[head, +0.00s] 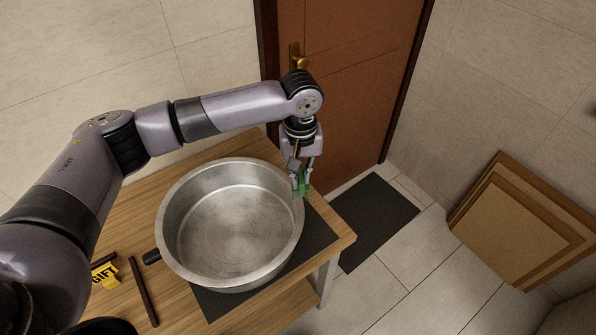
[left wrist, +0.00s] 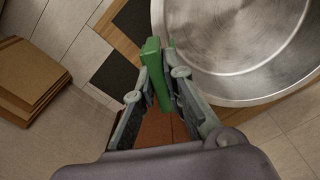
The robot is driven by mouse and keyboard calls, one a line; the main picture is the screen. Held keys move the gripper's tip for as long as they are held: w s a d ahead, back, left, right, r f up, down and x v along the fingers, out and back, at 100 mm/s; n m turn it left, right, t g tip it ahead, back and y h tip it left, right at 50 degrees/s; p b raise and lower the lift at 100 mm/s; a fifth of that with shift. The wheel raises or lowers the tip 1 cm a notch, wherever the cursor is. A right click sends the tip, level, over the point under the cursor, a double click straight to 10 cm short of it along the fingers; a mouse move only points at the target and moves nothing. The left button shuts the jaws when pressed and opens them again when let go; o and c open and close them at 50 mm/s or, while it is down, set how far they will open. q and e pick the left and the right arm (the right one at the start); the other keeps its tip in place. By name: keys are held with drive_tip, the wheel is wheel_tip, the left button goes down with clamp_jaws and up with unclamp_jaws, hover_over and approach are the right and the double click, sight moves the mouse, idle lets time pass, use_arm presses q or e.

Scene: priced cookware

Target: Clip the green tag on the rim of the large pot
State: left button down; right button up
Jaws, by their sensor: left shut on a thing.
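The large pot (head: 232,232) is a wide silver metal pan on a wooden table, empty inside. Its rim and inside floor (left wrist: 240,45) fill the upper right of the left wrist view. My left gripper (head: 301,181) points down at the pot's right rim and is shut on the green tag (head: 304,188). In the left wrist view the green tag (left wrist: 154,70) stands between the fingertips of my left gripper (left wrist: 163,82), close beside the rim. I cannot tell whether the tag touches the rim. My right gripper is not in view.
The wooden table (head: 135,222) carries a dark mat (head: 318,232) under the pot. A yellow GIFT tag (head: 104,275) and dark sticks (head: 144,292) lie at the left. A door (head: 345,80) stands behind; brown boards (head: 520,222) lean at the right.

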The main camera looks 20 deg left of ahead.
use_arm(q)
drive_tip(key=shift+r+p, duration=0.2)
drive_tip(key=shift+p, duration=0.5)
drive_tip(key=shift+f, duration=1.95)
drive_tip(key=shift+f+b, duration=0.35)
drive_tip(key=shift+f, duration=0.25)
